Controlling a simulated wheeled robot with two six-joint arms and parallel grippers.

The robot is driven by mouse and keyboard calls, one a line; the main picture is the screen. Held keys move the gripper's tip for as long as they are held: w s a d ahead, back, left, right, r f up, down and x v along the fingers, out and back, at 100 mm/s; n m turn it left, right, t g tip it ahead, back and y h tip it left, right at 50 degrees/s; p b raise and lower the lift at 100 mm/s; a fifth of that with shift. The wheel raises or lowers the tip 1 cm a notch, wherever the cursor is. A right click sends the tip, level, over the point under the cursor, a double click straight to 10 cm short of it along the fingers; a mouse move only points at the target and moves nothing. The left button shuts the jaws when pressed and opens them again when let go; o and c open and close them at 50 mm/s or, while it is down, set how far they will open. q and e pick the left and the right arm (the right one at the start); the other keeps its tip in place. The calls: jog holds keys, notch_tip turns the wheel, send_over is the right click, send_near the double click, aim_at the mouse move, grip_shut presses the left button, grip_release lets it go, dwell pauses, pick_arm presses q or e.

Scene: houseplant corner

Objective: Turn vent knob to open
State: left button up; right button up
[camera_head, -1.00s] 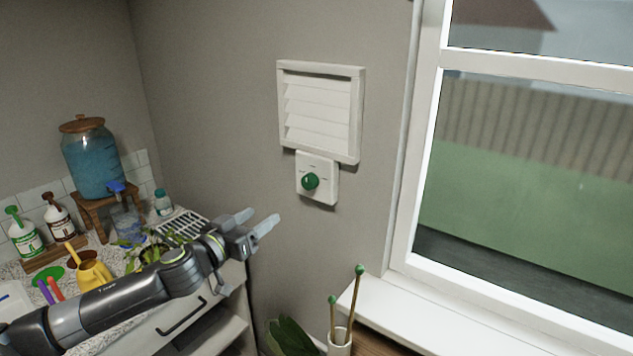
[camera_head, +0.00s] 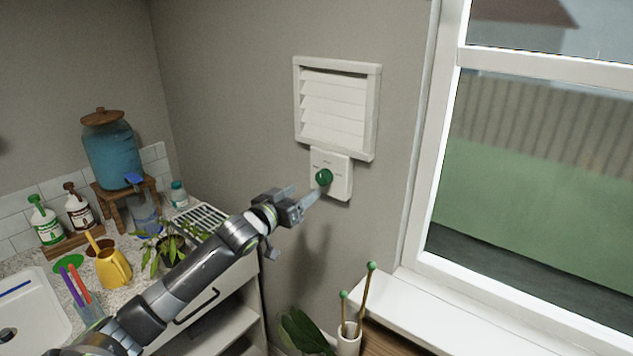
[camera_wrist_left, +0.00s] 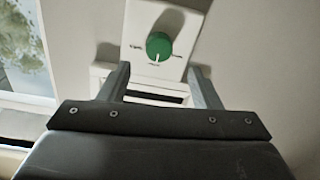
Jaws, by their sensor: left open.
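The green vent knob (camera_head: 324,177) sits on a white control plate (camera_head: 341,183) on the wall, just below the white louvred vent (camera_head: 337,108). My left gripper (camera_head: 304,195) is just left of and below the knob, its fingers pointing toward it. In the left wrist view the knob (camera_wrist_left: 159,46) is beyond and between the two open fingers (camera_wrist_left: 163,75), with nothing held. A small white pointer mark shows on the knob's lower edge; the plate's labels are too small to read surely. My right gripper is not in view.
A window (camera_head: 545,170) with a white sill (camera_head: 430,315) is to the right. A white pot with green-tipped sticks (camera_head: 348,340) stands below. The counter at left holds a blue water dispenser (camera_head: 112,155), bottles, a yellow watering can (camera_head: 114,267) and a plant.

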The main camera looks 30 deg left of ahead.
aim_at(321, 180)
pick_arm(q)
jog(key=shift+w+d+p, duration=0.2)
jog(key=shift+w+p, duration=0.2)
jog(key=shift+w, duration=3.15)
jog(key=c, duration=1)
